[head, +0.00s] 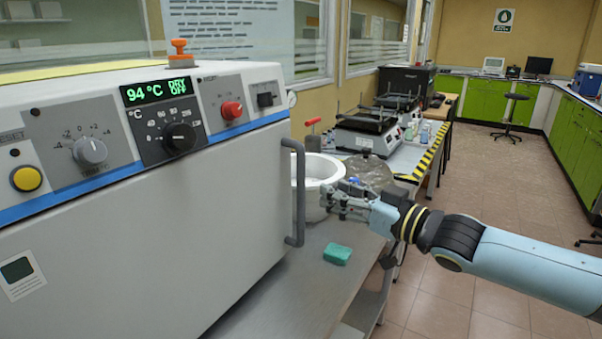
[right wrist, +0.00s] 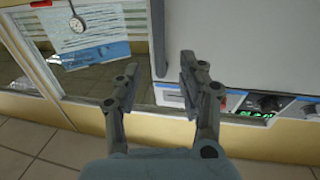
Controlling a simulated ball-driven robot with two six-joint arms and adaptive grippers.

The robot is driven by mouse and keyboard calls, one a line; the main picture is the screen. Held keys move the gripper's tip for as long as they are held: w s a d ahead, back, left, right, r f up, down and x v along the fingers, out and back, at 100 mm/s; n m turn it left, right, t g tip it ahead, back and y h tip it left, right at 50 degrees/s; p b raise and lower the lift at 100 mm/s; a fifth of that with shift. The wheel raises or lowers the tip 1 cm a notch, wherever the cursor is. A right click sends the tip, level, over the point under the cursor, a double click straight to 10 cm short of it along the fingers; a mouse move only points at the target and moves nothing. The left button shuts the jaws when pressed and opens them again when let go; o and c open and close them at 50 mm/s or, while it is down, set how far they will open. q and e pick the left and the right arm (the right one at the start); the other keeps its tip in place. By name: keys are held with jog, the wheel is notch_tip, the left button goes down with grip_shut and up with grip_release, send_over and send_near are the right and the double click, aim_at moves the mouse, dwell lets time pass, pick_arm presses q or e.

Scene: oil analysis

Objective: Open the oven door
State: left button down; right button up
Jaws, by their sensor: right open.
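The oven (head: 230,180) is a large grey box filling the left of the head view. Its front door looks closed. A dark grey upright handle (head: 299,190) stands at the door's right edge. My right gripper (head: 332,202) is open and empty, a little to the right of the handle and apart from it in the head view. In the right wrist view, the open fingers (right wrist: 157,80) point toward the oven's edge (right wrist: 225,50). A dark upright bar (right wrist: 158,38) beyond the fingertips looks like the handle. My left gripper is not in view.
A white bowl (head: 312,175) stands behind the handle, close to my right gripper. A green sponge (head: 337,254) lies on the grey bench (head: 290,298) below the gripper. Hotplate devices (head: 368,132) stand further back. Open floor (head: 490,190) lies to the right.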

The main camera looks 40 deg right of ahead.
aim_at(304, 179)
jog(key=p+x, duration=0.3)
jog(key=x, duration=0.7)
jog(key=shift+w+d+f, duration=0.1)
jog(key=shift+w, duration=0.1)
jog(key=shift+c, duration=0.3)
grip_shut()
